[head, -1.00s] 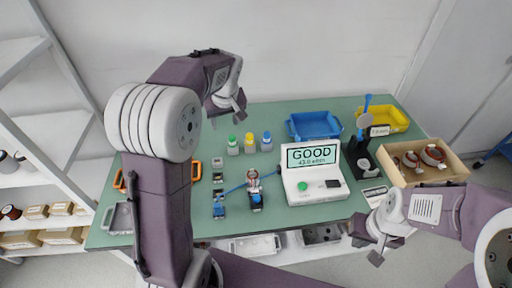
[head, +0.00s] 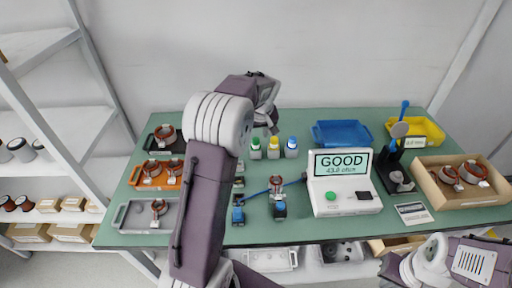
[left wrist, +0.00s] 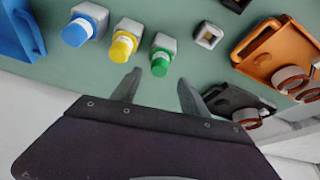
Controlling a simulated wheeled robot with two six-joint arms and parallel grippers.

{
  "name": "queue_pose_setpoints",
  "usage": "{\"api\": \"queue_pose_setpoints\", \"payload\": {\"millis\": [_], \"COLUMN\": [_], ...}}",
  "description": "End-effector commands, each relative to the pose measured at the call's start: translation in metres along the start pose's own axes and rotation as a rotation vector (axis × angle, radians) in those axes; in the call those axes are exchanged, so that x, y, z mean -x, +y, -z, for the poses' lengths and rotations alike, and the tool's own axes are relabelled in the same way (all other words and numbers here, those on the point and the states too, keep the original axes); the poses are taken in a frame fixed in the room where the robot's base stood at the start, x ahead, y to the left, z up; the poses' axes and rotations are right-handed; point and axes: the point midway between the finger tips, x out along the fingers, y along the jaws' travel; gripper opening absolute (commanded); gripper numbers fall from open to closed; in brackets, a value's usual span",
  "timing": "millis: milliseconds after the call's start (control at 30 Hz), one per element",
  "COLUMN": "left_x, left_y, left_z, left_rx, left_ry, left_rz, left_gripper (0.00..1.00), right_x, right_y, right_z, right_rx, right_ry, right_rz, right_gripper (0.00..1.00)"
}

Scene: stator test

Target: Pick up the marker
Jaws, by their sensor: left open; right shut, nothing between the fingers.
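Three short white-bodied pieces with coloured caps stand in a row at the back of the green table: green (head: 256,149), yellow (head: 274,148) and blue (head: 292,147). They look like the markers; which one is meant cannot be told. In the left wrist view the green (left wrist: 161,62), yellow (left wrist: 125,42) and blue (left wrist: 82,27) ones lie beyond the fingertips. My left gripper (left wrist: 157,88) is open and empty, its fingers pointing towards the green-capped one, apart from it. In the head view it is partly hidden behind my arm. My right gripper (head: 391,270) is shut at the bottom edge, partly cut off.
A tester reading GOOD (head: 342,195) stands in the middle. A blue bin (head: 342,133) and a yellow bin (head: 430,131) are behind. A wooden box (head: 428,193) with wound parts is at right. Orange (head: 139,180) and grey (head: 133,217) trays are at left.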

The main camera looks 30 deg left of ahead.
Motion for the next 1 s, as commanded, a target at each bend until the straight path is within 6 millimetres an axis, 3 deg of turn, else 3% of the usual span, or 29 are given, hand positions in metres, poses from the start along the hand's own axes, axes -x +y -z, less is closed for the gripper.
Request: {"api": "queue_pose_setpoints", "payload": {"millis": [233, 533, 700, 733, 1000], "left_x": [-0.042, -0.05, -0.05, -0.05, -0.05], "left_y": [0.003, 0.003, 0.003, 0.003, 0.003], "left_z": [-0.005, -0.004, -0.004, -0.004, -0.005], "left_rx": [0.001, 0.0, 0.0, 0.0, 0.0], "left_ry": [-0.003, -0.001, -0.001, -0.001, -0.002], "left_rz": [0.001, 0.0, 0.0, 0.0, 0.0], "left_gripper": [0.52, 0.52, 0.05, 0.0, 0.0], "right_x": [-0.005, -0.005, -0.005, -0.005, -0.005], "right_y": [0.0, 0.0, 0.0, 0.0, 0.0], "right_z": [-0.001, -0.001, -0.001, -0.001, -0.001], "right_rx": [0.0, 0.0, 0.0, 0.0, 0.0], "right_ry": [0.0, 0.0, 0.0, 0.0, 0.0], "right_rz": [0.0, 0.0, 0.0, 0.0, 0.0], "right_gripper": [0.0, 0.0, 0.0, 0.0, 0.0]}}
